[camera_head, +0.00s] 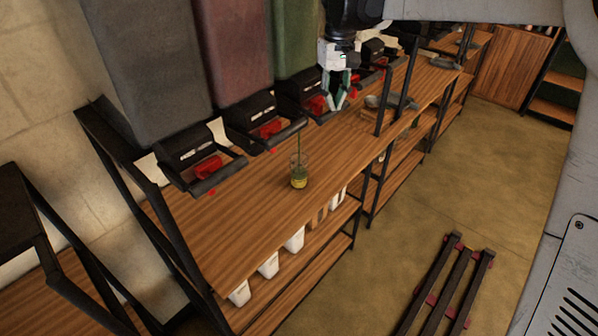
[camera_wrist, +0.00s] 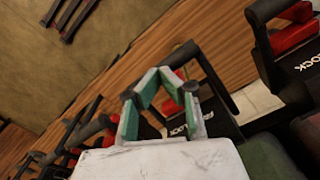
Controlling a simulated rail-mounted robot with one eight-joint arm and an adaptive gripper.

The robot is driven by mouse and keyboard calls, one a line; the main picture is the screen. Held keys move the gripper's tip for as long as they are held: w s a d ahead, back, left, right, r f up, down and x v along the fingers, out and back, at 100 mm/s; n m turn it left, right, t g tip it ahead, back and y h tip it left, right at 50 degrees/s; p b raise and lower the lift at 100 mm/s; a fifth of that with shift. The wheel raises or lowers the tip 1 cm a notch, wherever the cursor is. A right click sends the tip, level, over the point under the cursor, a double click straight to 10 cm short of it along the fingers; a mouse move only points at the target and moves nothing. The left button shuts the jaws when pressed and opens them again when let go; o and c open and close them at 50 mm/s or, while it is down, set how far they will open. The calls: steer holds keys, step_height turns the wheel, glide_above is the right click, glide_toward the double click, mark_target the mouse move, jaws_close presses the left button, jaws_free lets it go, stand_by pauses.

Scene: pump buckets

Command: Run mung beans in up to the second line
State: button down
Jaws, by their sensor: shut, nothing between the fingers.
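A clear glass container (camera_head: 299,172) stands on the wooden shelf, with yellow-green material low inside it. The dispenser (camera_head: 297,88) under the green bin (camera_head: 293,40) has a red part and a black lever. My gripper (camera_head: 337,104) is shut and empty beside that dispenser's right side. In the wrist view, my fingertips (camera_wrist: 168,76) meet in front of a black lever loop (camera_wrist: 212,68) and a red part, partly hiding them. Lines on the glass are too small to read.
A grey bin (camera_head: 150,60) and a red bin (camera_head: 233,45) stand left, above similar dispensers (camera_head: 205,165) and (camera_head: 268,127). White containers (camera_head: 268,265) sit on the lower shelf. A black post (camera_head: 384,95) stands right of my gripper. The shelf front around the glass is clear.

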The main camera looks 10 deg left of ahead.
steer(key=shift+f, duration=0.15)
steer(key=shift+f+b, duration=0.25)
steer(key=shift+b, duration=0.05)
steer(key=shift+f, duration=0.1)
steer(key=shift+a+f, duration=0.1)
steer(key=shift+d+r+p, duration=0.2)
steer(key=shift+r+p, duration=1.8)
steer(key=shift+r, duration=1.75)
step_height(320, 180, up, 5)
steer(key=p, duration=0.3)
steer(key=shift+s, duration=0.1)
